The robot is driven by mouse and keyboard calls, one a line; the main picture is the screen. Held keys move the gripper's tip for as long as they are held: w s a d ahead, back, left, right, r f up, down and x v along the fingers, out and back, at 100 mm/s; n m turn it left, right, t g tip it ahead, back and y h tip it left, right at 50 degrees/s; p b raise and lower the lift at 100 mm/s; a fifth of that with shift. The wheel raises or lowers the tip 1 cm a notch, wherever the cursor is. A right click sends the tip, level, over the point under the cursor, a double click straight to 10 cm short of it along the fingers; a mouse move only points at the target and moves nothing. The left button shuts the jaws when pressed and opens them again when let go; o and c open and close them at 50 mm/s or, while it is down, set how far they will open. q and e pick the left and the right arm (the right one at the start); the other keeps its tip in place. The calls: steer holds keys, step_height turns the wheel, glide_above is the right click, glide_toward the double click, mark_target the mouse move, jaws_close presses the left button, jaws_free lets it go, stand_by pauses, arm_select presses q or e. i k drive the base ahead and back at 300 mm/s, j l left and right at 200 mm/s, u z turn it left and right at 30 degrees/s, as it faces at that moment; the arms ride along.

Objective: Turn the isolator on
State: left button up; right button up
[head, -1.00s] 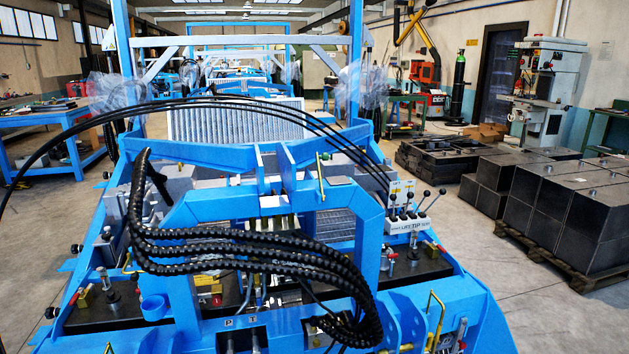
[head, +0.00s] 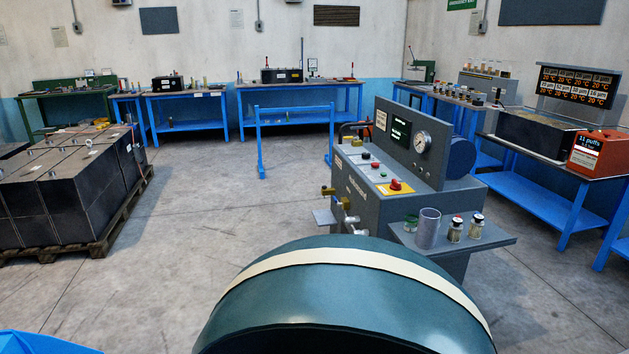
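No switch that I can name for certain as the isolator shows in the head view. A grey control console (head: 420,185) stands right of centre. It has a red knob (head: 395,186) on a yellow plate, a few small buttons (head: 370,163), a round gauge (head: 422,141) and a small lit screen (head: 400,131). Brass-coloured valves or fittings (head: 346,205) stick out of its left side. Neither of my grippers is in view.
A dark green rounded body (head: 345,310) with a cream band fills the bottom centre, in front of the console. Black boxes on a pallet (head: 105,240) stand at left. Blue workbenches (head: 300,110) line the walls. The floor (head: 220,220) between is clear.

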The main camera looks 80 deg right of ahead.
mark_target(396, 186)
steer(key=l+z, duration=0.1)
steer(key=z, duration=3.5)
steer(key=i+j+z, duration=0.7)
steer(key=i+j, duration=0.25)
steer(key=i+j+z, duration=0.1)
steer(key=i+j, duration=0.15)
steer(key=j, duration=0.2)
steer(key=i+j, duration=0.2)
steer(key=j, duration=0.15)
steer(key=z, duration=0.05)
